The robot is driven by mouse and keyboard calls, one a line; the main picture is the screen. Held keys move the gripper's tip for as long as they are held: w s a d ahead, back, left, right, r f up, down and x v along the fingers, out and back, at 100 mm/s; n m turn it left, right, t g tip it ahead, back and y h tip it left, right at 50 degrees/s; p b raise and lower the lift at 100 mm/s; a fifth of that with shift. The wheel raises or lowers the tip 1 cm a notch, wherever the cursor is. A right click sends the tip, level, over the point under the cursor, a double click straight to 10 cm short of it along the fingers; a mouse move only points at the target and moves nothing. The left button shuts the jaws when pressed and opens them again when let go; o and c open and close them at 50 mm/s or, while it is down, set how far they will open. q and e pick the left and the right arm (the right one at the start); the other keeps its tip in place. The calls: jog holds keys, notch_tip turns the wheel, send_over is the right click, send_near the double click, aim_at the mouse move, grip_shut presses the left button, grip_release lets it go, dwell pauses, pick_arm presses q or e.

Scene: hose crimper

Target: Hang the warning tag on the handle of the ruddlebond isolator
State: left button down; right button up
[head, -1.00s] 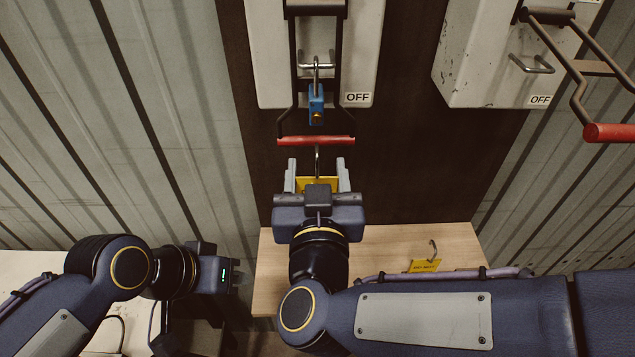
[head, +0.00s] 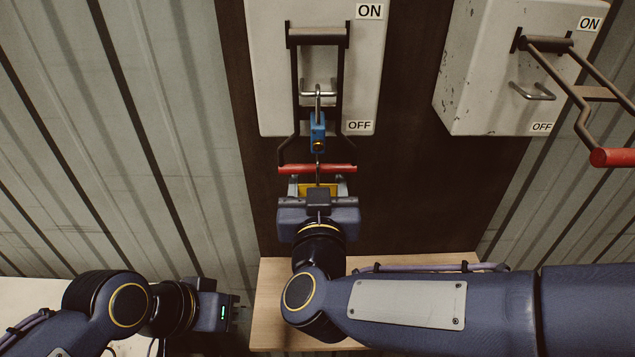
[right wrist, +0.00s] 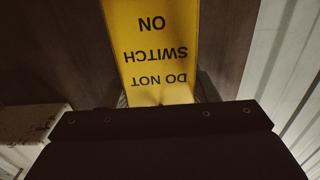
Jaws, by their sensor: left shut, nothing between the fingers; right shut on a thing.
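My right gripper (head: 319,188) is shut on the yellow warning tag (head: 320,190), just below a red handle bar (head: 317,169). The right wrist view shows the tag (right wrist: 158,50) large, its lettering "DO NOT SWITCH ON" upside down. The tag's wire hook rises to the bar and overlaps it; I cannot tell whether it is over the bar. The bar belongs to the middle grey isolator (head: 265,65), its lever down at OFF, with a blue padlock (head: 317,131). No isolator name is readable. My left gripper (head: 218,311) is shut and empty at lower left.
A second grey isolator (head: 460,80) stands at right; its red-ended handle (head: 612,157) juts outward. A wooden shelf (head: 272,290) lies below, partly covered by my right arm. Corrugated wall (head: 120,150) flanks the dark board (head: 420,200).

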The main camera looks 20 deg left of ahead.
jog(key=shift+f, duration=0.15)
jog(key=o, duration=1)
jog(key=shift+o, duration=0.2)
